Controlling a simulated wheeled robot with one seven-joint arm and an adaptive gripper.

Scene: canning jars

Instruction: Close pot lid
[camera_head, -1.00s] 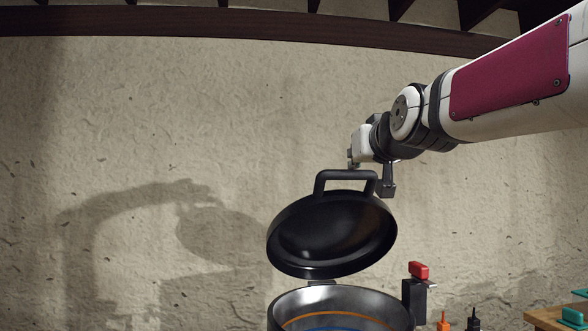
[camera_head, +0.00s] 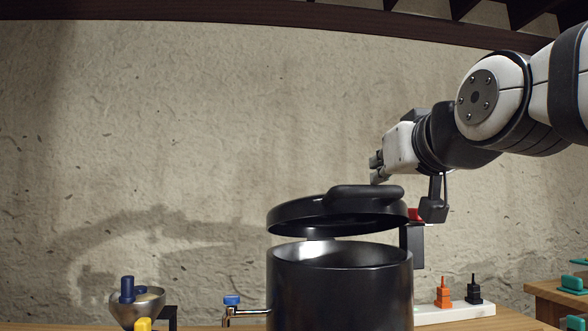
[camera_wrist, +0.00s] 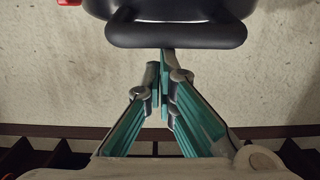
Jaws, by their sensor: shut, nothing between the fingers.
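The black pot (camera_head: 340,290) stands on the bench in the head view, upright, with its rim visible. Its black lid (camera_head: 310,217) is above the rim, tilted, with a gap between the lid and the pot at the front. The lid's handle (camera_head: 365,196) shows on top, and in the wrist view the handle (camera_wrist: 175,35) spans the top of the picture. My gripper (camera_head: 377,170) is just above the handle's right end, pointing left. In the wrist view its teal-sided fingers (camera_wrist: 165,75) are together and empty, close to the handle.
A metal bowl with a blue knob (camera_head: 127,290) stands at the left, near a small blue-handled tap (camera_head: 232,301). A white strip with orange (camera_head: 443,293) and black plugs lies right of the pot. A wooden side table (camera_head: 560,302) is at the far right.

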